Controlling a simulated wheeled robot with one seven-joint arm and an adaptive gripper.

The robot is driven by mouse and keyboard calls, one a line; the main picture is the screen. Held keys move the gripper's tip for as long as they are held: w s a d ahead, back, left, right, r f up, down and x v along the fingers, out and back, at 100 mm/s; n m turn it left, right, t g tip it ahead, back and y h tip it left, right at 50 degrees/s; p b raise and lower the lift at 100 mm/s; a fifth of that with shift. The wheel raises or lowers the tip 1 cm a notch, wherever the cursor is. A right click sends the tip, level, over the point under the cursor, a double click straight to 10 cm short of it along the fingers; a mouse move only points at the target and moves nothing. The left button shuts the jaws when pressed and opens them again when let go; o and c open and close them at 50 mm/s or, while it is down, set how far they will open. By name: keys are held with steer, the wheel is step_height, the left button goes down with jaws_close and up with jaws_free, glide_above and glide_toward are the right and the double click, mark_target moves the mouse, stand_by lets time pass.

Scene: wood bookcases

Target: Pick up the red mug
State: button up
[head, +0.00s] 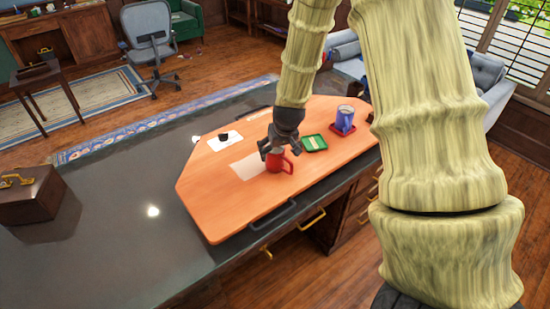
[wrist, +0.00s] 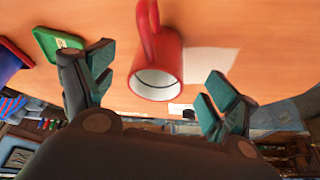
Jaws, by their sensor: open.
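The red mug (head: 278,164) stands on an orange wooden board (head: 225,222) on the dark counter, its handle toward the right in the head view. In the wrist view the red mug (wrist: 158,68) shows its white inside and its handle at the top. My gripper (head: 272,147) is right above and at the mug in the head view. In the wrist view my gripper (wrist: 160,90) is open, with one finger at each side of the mug and gaps between. It holds nothing. Part of the mug's rim is hidden behind the fingers in the head view.
A green tray (head: 314,143) lies right of the mug, with a blue mug (head: 345,118) on a red coaster (head: 342,130) beyond it. A black item (head: 223,137) rests on white paper at the back left. A wooden box (head: 32,193) stands at the far left of the counter.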

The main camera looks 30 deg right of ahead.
mark_target(276, 160)
steer(key=shift+x, duration=0.95)
steer(key=shift+p+x, duration=1.55)
steer(key=shift+x, duration=1.4)
steer(key=c, duration=1.1)
